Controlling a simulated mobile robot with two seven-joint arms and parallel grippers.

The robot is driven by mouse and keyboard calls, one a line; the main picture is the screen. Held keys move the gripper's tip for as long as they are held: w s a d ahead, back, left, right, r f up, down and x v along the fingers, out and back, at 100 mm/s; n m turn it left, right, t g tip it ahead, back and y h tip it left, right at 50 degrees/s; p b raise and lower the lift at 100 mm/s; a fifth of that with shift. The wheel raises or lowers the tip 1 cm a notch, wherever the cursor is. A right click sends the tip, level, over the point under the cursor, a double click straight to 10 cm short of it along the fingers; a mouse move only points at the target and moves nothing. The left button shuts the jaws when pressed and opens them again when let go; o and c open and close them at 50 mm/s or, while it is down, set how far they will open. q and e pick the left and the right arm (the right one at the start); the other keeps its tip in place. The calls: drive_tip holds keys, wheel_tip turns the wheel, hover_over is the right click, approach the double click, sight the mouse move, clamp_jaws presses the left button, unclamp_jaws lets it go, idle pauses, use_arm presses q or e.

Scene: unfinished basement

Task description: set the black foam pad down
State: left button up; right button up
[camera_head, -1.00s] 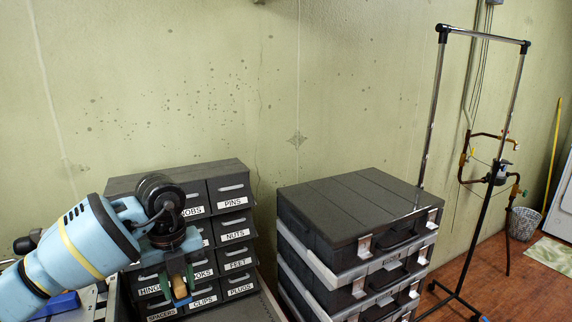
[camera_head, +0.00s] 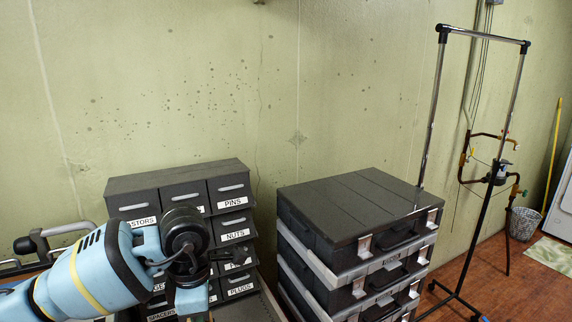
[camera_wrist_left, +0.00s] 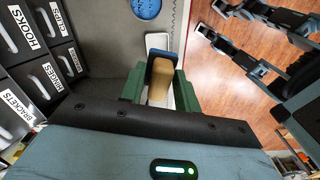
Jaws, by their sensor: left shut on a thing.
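In the left wrist view my left gripper (camera_wrist_left: 160,82) is shut, with its green fingers on either side of a tan, rounded thing (camera_wrist_left: 162,78) with a blue part at its far end. A grey surface (camera_wrist_left: 108,50) lies below the gripper. A white thing (camera_wrist_left: 157,41) shows just beyond the held thing; I cannot tell whether they touch. In the head view my left wrist hides the fingers and what they hold.
Labelled grey drawers (camera_head: 233,218) stand behind my left arm and at the left of the wrist view (camera_wrist_left: 40,70). A stack of dark cases (camera_head: 352,212) stands to the right. A blue round thing (camera_wrist_left: 146,8) lies on the grey surface. A metal rack (camera_head: 430,130) stands farther right.

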use_arm(q)
drive_tip(key=s+d+f+m, duration=0.2)
drive_tip(key=s+m, duration=0.2)
drive_tip(key=m, duration=0.8)
drive_tip(key=s+d+f+m, duration=0.1)
drive_tip(key=s+d+m, duration=0.3)
drive_tip(key=m, duration=0.8)
drive_tip(key=w+a+f+n, duration=0.1)
drive_tip(key=a+n, duration=0.2)
drive_tip(key=a, duration=0.8)
drive_tip(key=shift+w+a, duration=0.2)
drive_tip(key=shift+a, duration=0.2)
